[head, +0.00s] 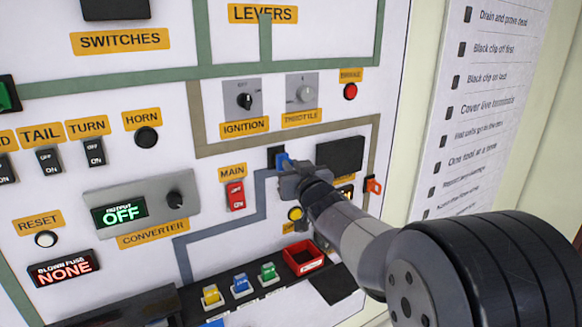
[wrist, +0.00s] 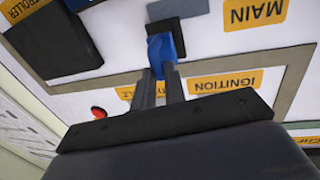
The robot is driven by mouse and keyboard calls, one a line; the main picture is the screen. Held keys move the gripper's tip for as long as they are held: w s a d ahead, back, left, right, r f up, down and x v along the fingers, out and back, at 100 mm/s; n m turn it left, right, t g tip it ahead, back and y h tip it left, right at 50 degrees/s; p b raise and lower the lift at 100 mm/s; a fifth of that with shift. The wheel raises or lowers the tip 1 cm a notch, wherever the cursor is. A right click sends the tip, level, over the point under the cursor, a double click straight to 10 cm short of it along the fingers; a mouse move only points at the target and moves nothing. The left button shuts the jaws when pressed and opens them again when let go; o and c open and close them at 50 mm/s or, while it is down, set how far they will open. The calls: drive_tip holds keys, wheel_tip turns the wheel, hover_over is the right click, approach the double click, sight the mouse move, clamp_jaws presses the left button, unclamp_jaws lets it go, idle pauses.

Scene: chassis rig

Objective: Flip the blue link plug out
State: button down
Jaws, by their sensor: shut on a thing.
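The blue link plug (head: 282,161) sits at a small black socket block on the white panel, right of the MAIN switch. It also shows in the wrist view (wrist: 161,52), at the black block (wrist: 178,31). My gripper (head: 291,167) is at the plug, and in the wrist view its two fingers (wrist: 160,72) are shut on the blue body. The plug still meets the block; I cannot tell how far it is seated. My gripper hides part of the plug in the head view.
A black box (head: 340,155) is just right of the plug, with an orange clip (head: 373,186) below it. The red MAIN switch (head: 235,195) is to the left. A yellow button (head: 295,213), a red tray (head: 303,258) and yellow, blue and green plugs (head: 240,283) are below.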

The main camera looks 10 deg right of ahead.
drive_tip(key=c, duration=1.5)
unclamp_jaws()
drive_tip(key=shift+d, duration=0.15)
drive_tip(key=s+d, duration=0.1)
drive_tip(key=s, duration=0.9)
drive_tip(key=shift+s, duration=0.4)
drive_tip(key=shift+d, duration=0.1)
drive_tip(key=w, duration=0.4)
drive_tip(key=w+a, duration=0.1)
drive_tip(key=w, duration=0.3)
drive_tip(key=w+a, duration=0.1)
drive_tip(key=w, duration=0.3)
drive_tip(key=shift+w, duration=0.3)
drive_tip(key=shift+s, duration=0.1)
